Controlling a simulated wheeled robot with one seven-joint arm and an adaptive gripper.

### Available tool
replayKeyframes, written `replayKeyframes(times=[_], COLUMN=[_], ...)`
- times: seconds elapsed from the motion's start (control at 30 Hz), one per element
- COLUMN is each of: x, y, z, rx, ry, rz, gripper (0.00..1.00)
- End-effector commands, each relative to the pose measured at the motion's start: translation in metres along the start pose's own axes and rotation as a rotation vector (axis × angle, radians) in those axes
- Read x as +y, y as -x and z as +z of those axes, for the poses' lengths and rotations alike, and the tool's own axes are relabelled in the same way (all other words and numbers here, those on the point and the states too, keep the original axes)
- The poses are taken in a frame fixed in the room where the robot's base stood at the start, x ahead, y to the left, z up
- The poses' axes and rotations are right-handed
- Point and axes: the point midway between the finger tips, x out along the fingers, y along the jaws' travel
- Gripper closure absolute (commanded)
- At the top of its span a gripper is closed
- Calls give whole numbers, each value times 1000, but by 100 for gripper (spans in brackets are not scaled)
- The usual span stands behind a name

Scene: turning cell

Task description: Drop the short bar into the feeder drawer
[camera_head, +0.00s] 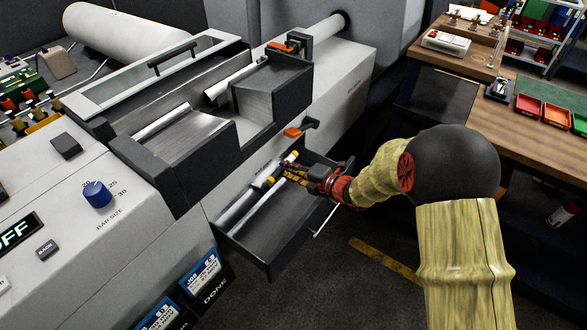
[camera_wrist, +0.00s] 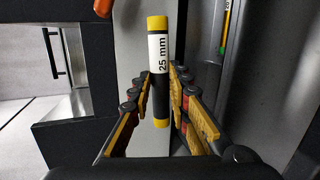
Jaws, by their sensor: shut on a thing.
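The short bar (camera_wrist: 159,95) is dark with yellow ends and a white label reading "25 mm". In the wrist view it stands lengthwise between the fingers of my gripper (camera_wrist: 165,105), which is shut on it. The drawer is a dark tray pulled out from the machine's front. A silver rod (camera_head: 237,208) and a thin pale rod show along its left side. The gap between bar and drawer floor is unclear.
The machine's dark guide blocks (camera_head: 188,140) stand above and left of the drawer. A panel with a blue bar-size knob (camera_head: 97,193) is at the left. A wooden workbench (camera_head: 480,62) with red and green bins stands at the right. Grey floor lies in front of the drawer.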

Motion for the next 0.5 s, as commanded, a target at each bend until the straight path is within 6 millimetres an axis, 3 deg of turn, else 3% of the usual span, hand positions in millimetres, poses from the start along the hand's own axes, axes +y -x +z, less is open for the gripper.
replayKeyframes(times=[0.5], x=[-45], y=[-16], z=[-4], rx=[-2], ry=[1], rz=[3], gripper=[100])
